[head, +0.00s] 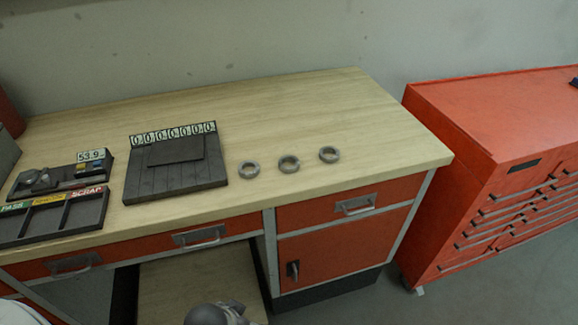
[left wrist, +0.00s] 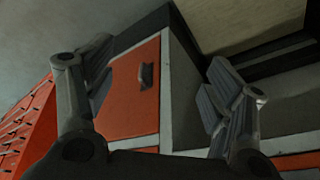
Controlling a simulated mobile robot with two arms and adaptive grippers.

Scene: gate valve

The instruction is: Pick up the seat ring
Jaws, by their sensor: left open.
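Three small grey rings stand in a row on the wooden bench top: a left ring (head: 249,169), a middle ring (head: 289,164) and a right ring (head: 329,154). They look alike, and I cannot tell which is the seat ring. All three lie apart from each other and from any gripper. My left gripper (left wrist: 158,75) is open and empty in the left wrist view, its fingers spread in front of the bench's cabinet side. A grey part of my arm or gripper shows at the bottom edge of the head view. My right gripper is not in view.
A dark slatted board (head: 176,178) with a row of number plates sits left of the rings. A gauge reading 53.9 (head: 91,156) and a PASS/SCRAP tray (head: 55,217) are farther left. A red tool chest (head: 470,165) stands right of the bench. The bench's right end is clear.

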